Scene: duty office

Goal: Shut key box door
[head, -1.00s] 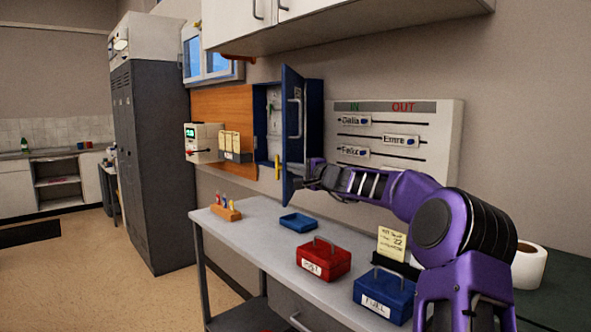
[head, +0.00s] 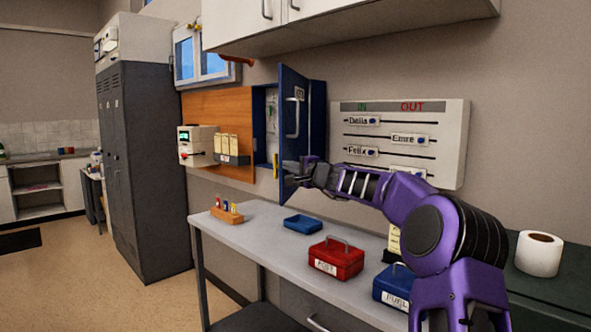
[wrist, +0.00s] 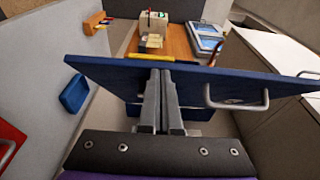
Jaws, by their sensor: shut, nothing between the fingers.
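The blue key box (head: 259,108) hangs on the wall in the head view, with keys partly showing inside. Its blue door (head: 301,150) stands wide open, swung out from the wall, with a pale handle (head: 292,118) on its outer face. My gripper (head: 285,171) is shut and empty at the door's lower outer corner. In the wrist view the door (wrist: 110,74) crosses the picture, with its handle (wrist: 237,104) to the right. My gripper's fingers (wrist: 161,72) lie together against or just in front of the door's face; exact contact is unclear.
The IN/OUT board (head: 400,140) is right of the door. Overhead cabinets (head: 340,25) hang above.

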